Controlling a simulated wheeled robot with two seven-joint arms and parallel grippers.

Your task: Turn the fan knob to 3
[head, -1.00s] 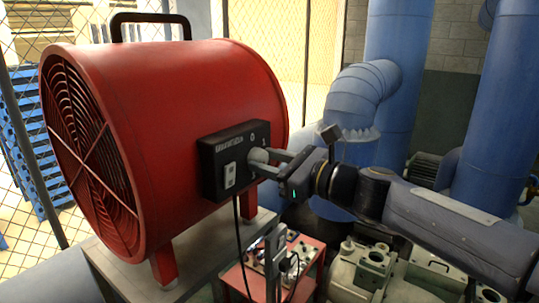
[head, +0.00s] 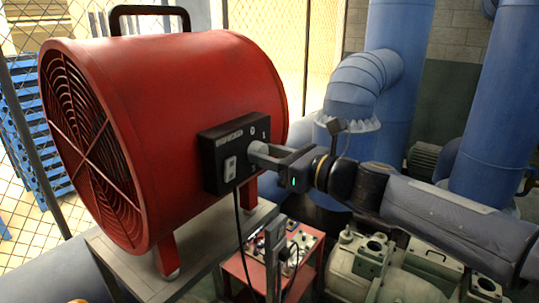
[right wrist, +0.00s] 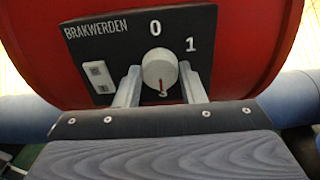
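The red drum fan (head: 165,120) stands at the left in the head view, with a black control panel (head: 213,158) on its side. The right wrist view shows the panel (right wrist: 85,52) with the marks 0, 1 and 3. The round, pale fan knob (right wrist: 160,68) has its red pointer facing down at the 3. My right gripper (right wrist: 160,82) has one finger on each side of the knob, with no clear gap. In the head view my right gripper (head: 262,153) reaches the panel from the right and largely hides the knob.
A grey stand (head: 112,262) holds the fan. A black cable (head: 239,225) hangs from the panel. A small red table (head: 308,262) with small parts stands below my right arm. Big blue pipes (head: 395,100) and pale green machinery (head: 362,260) are at the right.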

